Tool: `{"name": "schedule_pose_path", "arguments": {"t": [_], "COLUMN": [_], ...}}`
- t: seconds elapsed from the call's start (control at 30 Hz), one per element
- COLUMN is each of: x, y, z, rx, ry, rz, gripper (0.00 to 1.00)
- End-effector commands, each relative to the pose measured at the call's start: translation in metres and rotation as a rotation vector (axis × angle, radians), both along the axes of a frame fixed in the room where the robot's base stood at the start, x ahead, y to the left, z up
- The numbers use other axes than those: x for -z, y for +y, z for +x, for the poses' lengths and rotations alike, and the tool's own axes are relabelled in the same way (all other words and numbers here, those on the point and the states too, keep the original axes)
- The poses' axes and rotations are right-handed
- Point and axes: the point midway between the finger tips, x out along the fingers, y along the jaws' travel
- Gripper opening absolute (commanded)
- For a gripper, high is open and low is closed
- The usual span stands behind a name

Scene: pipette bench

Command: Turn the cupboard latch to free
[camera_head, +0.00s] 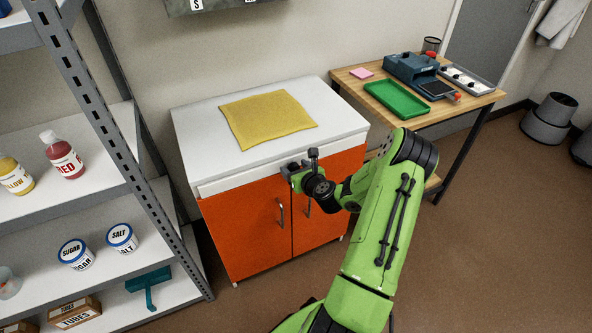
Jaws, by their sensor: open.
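The orange cupboard (240,235) has two doors, a white top and a bar handle on each door. One handle (280,213) shows clearly on the left door; the other (308,208) is close to my wrist. My gripper (291,170) is at the front upper edge of the cupboard, near where the two doors meet. Its jaws are open, and I see nothing held in them. I cannot make out the latch; my gripper and wrist cover that area. I cannot tell whether the gripper touches the cupboard. Both doors look closed.
A yellow cloth (267,118) lies on the cupboard top. A grey shelf rack (95,205) with bottles and tubs stands close at left. A wooden table (425,118) with a green tray (396,99) and a blue device (412,70) stands at right. Floor at lower right is clear.

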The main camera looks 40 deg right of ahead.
Motion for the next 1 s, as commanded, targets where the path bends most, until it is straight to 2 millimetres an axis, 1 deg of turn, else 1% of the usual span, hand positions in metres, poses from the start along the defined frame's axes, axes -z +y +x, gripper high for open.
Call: {"name": "schedule_pose_path", "arguments": {"t": [0.1,0.13,0.5,0.57,0.83,1.0], "x": [0.000,0.000,0.000,0.000,-0.001,-0.002], "y": [0.000,0.000,0.000,0.000,0.000,0.002], "z": [0.000,0.000,-0.001,-0.001,0.001,0.012], "rx": [0.000,0.000,0.000,0.000,-0.001,-0.002], "ry": [0.000,0.000,0.001,0.001,0.004,0.019], "rz": [0.000,0.000,-0.001,-0.001,-0.010,-0.057], "gripper": [0.66,0.64,0.07,0.00,0.00,0.00]}}
